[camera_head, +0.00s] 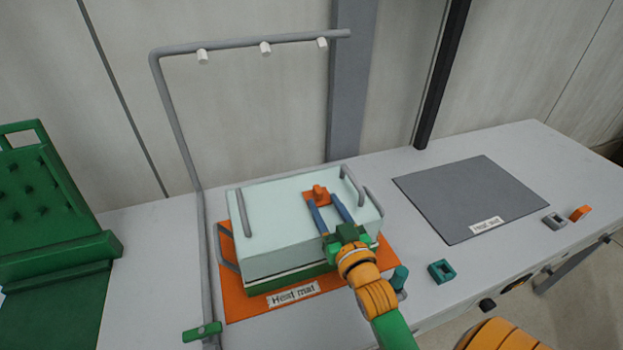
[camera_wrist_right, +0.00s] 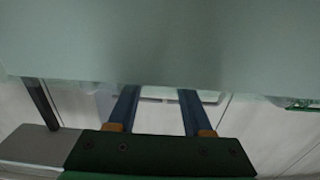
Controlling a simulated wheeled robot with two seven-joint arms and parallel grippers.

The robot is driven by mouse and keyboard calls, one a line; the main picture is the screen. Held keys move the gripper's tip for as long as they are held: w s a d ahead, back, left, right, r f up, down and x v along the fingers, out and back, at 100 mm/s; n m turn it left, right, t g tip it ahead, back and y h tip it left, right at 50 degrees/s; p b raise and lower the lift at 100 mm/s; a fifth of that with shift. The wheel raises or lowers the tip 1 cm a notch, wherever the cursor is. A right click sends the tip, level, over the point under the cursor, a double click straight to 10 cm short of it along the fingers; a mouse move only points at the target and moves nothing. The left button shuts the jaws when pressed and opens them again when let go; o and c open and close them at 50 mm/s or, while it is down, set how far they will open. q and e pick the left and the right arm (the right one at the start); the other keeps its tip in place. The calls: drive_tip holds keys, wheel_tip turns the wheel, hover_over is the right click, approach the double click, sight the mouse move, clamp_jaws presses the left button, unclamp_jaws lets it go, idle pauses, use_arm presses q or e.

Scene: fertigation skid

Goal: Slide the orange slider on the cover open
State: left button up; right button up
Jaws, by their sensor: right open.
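The cover (camera_head: 275,215) is a pale green lid with grey handles, on a box standing on the orange mat (camera_head: 237,307). The orange slider (camera_head: 318,190) sits on top of the cover, toward its middle right. My right gripper (camera_head: 322,199) reaches in from the front right, its two blue fingers open and pointing at the slider. The fingertips are close to the slider's near side; I cannot tell whether they touch it. In the right wrist view the gripper (camera_wrist_right: 160,90) shows open fingers, with the pale cover (camera_wrist_right: 160,40) hiding their tips. The slider does not show there. My left gripper is not in view.
A grey pipe frame (camera_head: 178,125) with white nozzles rises behind and left of the box. A dark grey mat (camera_head: 470,195) lies bare at right. A teal block (camera_head: 441,270) stands near the front edge. A green seat-like object (camera_head: 55,245) is at far left.

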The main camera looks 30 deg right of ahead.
sight(320, 196)
drive_tip(key=x, duration=0.4)
drive_tip(key=shift+w+r+p, duration=0.2)
drive_tip(key=shift+r+p, duration=0.1)
drive_tip(key=shift+w+d+f, duration=0.1)
drive_tip(key=shift+w+f, duration=0.05)
drive_tip(key=shift+w, duration=0.15)
drive_tip(key=shift+s, duration=0.15)
clamp_jaws()
idle(0.7)
